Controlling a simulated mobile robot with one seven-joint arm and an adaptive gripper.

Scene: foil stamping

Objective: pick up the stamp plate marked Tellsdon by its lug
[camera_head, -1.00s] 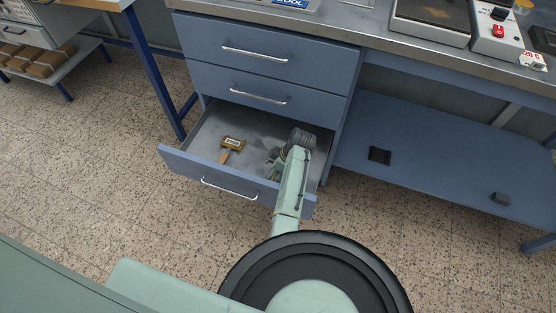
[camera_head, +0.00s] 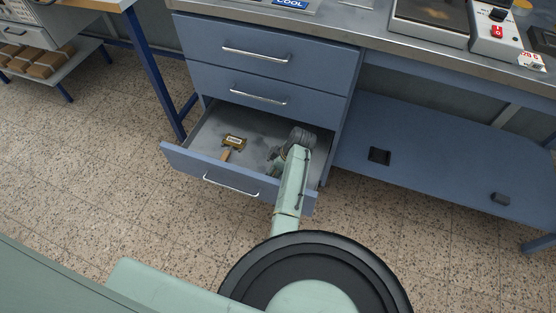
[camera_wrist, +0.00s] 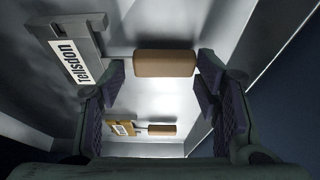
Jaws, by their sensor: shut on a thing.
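The grey stamp plate marked Tellsdon (camera_wrist: 72,62) shows at the upper left of the wrist view, joined by a short rod to a tan wooden lug (camera_wrist: 164,63). My gripper (camera_wrist: 160,75) has a jaw at each end of this lug and is shut on it. The exact contact is hard to see. In the head view my gripper (camera_head: 276,163) is low inside the right part of the open drawer (camera_head: 195,160); my arm largely hides the plate there.
A brass plate (camera_head: 234,141) with a tan handle lies left of my gripper in the drawer; it also shows in the wrist view (camera_wrist: 122,128). The drawer walls stand close on the right. A blue lower shelf (camera_head: 430,150) extends to the right.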

